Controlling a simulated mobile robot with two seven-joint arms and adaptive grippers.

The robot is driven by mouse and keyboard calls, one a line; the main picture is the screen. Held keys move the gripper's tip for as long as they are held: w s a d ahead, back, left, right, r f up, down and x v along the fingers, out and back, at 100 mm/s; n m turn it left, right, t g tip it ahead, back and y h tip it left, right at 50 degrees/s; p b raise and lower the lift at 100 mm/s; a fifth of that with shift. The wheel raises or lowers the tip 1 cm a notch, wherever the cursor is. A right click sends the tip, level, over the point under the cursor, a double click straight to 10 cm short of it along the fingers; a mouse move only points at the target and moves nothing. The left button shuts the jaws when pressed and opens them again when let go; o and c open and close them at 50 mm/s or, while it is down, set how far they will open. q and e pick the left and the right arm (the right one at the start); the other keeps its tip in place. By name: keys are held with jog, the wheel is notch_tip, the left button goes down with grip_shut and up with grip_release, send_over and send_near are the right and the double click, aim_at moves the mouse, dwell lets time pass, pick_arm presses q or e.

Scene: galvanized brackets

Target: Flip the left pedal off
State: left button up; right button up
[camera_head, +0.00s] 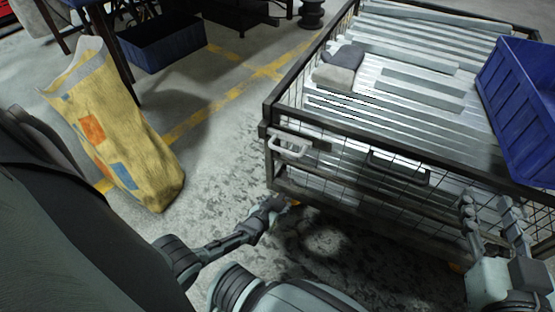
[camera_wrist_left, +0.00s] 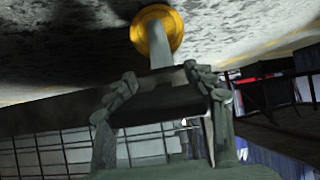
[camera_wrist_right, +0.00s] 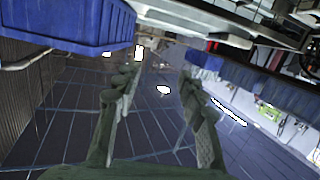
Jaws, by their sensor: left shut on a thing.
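The left pedal (camera_wrist_left: 161,58) is a grey lever below a round yellow-orange caster wheel (camera_wrist_left: 157,33) in the left wrist view. My left gripper (camera_wrist_left: 160,82) has its fingertips at the pedal, one on each side, and is shut on it. In the head view my left gripper (camera_head: 273,205) is low at the near left corner of the wire cage cart (camera_head: 269,130); only a sliver of orange shows beside it, and the pedal cannot be made out there. My right gripper (camera_head: 493,207) is raised at the cart's near right side, open and empty, also in the right wrist view (camera_wrist_right: 156,80).
The cart carries long metal profiles (camera_head: 440,60), grey cloth-like pieces (camera_head: 338,73) and a blue bin (camera_head: 520,110). A yellow sack (camera_head: 125,140) stands on the floor at left, with clear floor between.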

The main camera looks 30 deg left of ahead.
pick_arm(q)
jog(key=shift+r+g+p, duration=0.4)
jog(key=shift+g+p, duration=0.1)
jog(key=shift+p, duration=0.1)
jog(key=shift+r+g+p, duration=0.15)
jog(key=shift+g+p, duration=0.25)
jog(key=shift+p, duration=0.15)
jog(key=shift+r+g+h+p, duration=0.1)
jog(key=shift+g+h+p, duration=0.2)
jog(key=shift+g+p, duration=0.45)
pick_arm(e)
jog(key=s+d+f+m+g+h, duration=0.2)
jog(key=s+d+f+g+h, duration=0.4)
jog(key=s+d+f+g, duration=0.5)
jog(key=shift+s+d+f+g, duration=0.4)
jog(key=shift+s+d+f, duration=1.3)
jog(key=shift+d, duration=0.7)
pick_arm(q)
jog(key=o, duration=1.7)
jog(key=shift+d, duration=0.1)
